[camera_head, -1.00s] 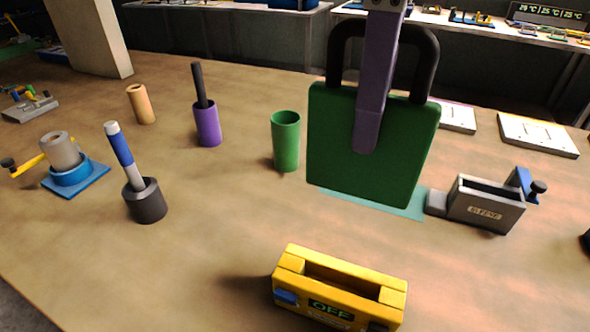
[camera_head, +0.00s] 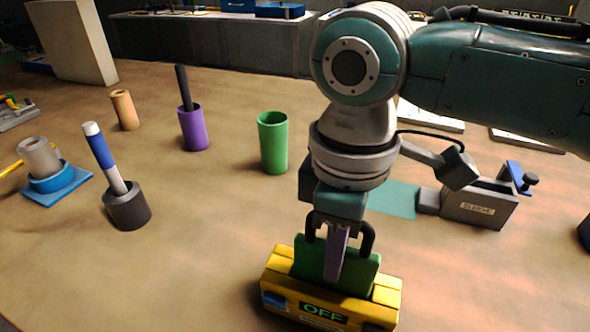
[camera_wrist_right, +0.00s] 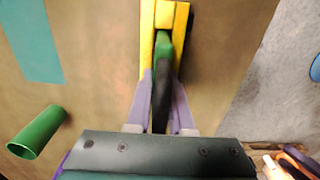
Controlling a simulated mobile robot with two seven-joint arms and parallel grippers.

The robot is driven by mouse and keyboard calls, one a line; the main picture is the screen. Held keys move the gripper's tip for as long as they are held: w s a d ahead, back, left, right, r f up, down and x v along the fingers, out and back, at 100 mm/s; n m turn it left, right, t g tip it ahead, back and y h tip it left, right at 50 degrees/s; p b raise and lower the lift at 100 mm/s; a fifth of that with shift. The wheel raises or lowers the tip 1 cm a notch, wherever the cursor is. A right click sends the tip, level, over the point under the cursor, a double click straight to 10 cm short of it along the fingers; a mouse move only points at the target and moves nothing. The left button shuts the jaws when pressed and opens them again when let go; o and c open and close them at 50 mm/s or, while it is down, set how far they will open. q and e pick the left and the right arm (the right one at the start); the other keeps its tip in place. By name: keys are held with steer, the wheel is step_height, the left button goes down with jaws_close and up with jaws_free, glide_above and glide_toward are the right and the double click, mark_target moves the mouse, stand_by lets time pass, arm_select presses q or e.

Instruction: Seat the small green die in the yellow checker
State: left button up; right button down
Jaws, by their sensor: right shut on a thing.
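The small green die (camera_head: 312,263) is a flat green plate with a black loop handle (camera_head: 367,236). My right gripper (camera_head: 338,255) is shut on the handle, with purple fingers. The yellow checker (camera_head: 386,291) stands on the table with a slot along its top and an "OFF" display on its front. The die is upright at the slot, lined up with it. Its lower edge is hidden behind the checker's front wall, so how deep it sits is unclear. The wrist view shows the die (camera_wrist_right: 163,52) between the checker's yellow walls (camera_wrist_right: 147,45). My left gripper is not in view.
A green cup (camera_head: 273,145), a purple cup (camera_head: 194,130) with a black rod, and a dark holder (camera_head: 127,208) with a blue-white tool stand to the left. A grey "SLEEVE"-like labelled box (camera_head: 478,208) stands right. The table left of the checker is clear.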

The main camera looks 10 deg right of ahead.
steer(key=shift+f, duration=0.1)
steer(key=c, duration=0.8)
jaws_free()
steer(key=shift+f, duration=0.1)
step_height(320, 180, up, 12)
steer(key=shift+r+p, duration=0.2)
steer(key=shift+p, duration=0.45)
